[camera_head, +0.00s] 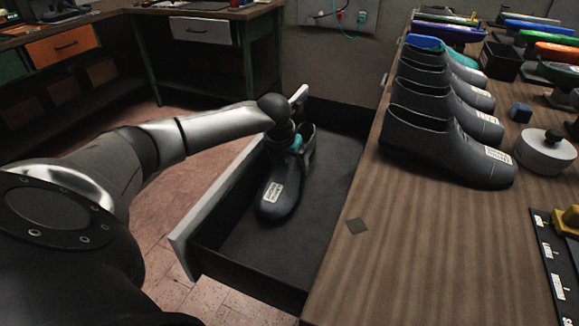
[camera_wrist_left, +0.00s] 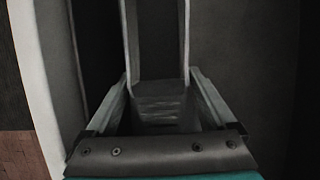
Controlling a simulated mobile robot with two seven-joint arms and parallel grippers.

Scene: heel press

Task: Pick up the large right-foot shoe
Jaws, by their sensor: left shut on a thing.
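A dark grey shoe (camera_head: 274,196) with a white label near its toe is in the open drawer, toe pointing toward the front of the picture. My left gripper (camera_head: 298,145) reaches down from the left and is shut on this shoe near its heel opening. The arm hides part of the heel, and the fingertips are hard to make out in the head view. In the left wrist view the fingers (camera_wrist_left: 158,90) frame a dark surface too dim to identify. I cannot read the size or foot on the label. My right gripper is not in view.
The open drawer (camera_head: 338,165) has a pale front panel on the left and free floor around the shoe. A workbench stands behind.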

